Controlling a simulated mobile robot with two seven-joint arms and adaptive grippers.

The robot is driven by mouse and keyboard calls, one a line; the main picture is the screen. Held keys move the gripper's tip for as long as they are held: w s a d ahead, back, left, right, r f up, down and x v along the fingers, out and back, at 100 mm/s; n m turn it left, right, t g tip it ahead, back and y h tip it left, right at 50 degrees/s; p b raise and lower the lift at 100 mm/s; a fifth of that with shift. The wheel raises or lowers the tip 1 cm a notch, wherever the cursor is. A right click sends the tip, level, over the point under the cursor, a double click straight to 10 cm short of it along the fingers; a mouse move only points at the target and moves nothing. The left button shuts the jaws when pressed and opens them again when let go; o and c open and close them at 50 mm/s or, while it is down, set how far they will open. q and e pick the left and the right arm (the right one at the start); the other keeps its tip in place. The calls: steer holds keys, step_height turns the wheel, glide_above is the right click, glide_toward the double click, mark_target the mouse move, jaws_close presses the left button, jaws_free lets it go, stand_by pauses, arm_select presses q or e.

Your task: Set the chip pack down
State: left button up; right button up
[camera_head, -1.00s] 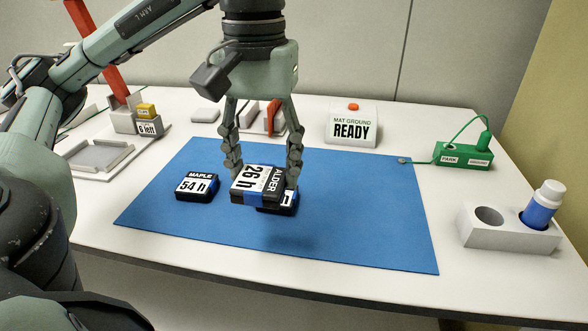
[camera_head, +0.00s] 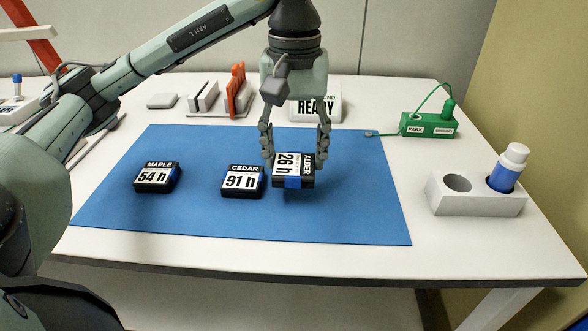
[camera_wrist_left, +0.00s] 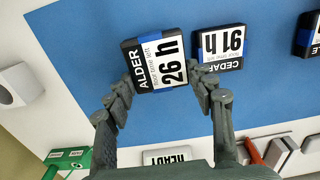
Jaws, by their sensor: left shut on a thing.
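The ALDER chip pack (camera_head: 293,172), black with a white "26 h" label and a blue band, is held between the fingers of my left gripper (camera_head: 294,158). It hangs turned sideways over the blue mat (camera_head: 330,220), just right of the CEDAR pack (camera_head: 243,181) marked "91 h". The MAPLE pack (camera_head: 157,177), marked "54 h", lies on the mat further left. In the left wrist view the ALDER pack (camera_wrist_left: 155,60) sits between the fingertips, with the CEDAR pack (camera_wrist_left: 221,48) beside it. Whether ALDER touches the mat I cannot tell. My right gripper is not in view.
A green PARK box (camera_head: 428,125) with a cable is at the back right. A white holder (camera_head: 470,202) with a blue bottle (camera_head: 507,168) stands right of the mat. The mat's right part is clear.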

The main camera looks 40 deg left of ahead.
mark_target(294, 158)
arm_select(q)
steer(key=shift+f, duration=1.9)
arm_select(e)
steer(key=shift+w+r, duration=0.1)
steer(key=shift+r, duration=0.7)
arm_select(q)
steer(key=shift+b, duration=0.3)
steer(key=shift+f, duration=0.15)
steer(key=o, duration=0.7)
steer(key=shift+o, duration=0.9)
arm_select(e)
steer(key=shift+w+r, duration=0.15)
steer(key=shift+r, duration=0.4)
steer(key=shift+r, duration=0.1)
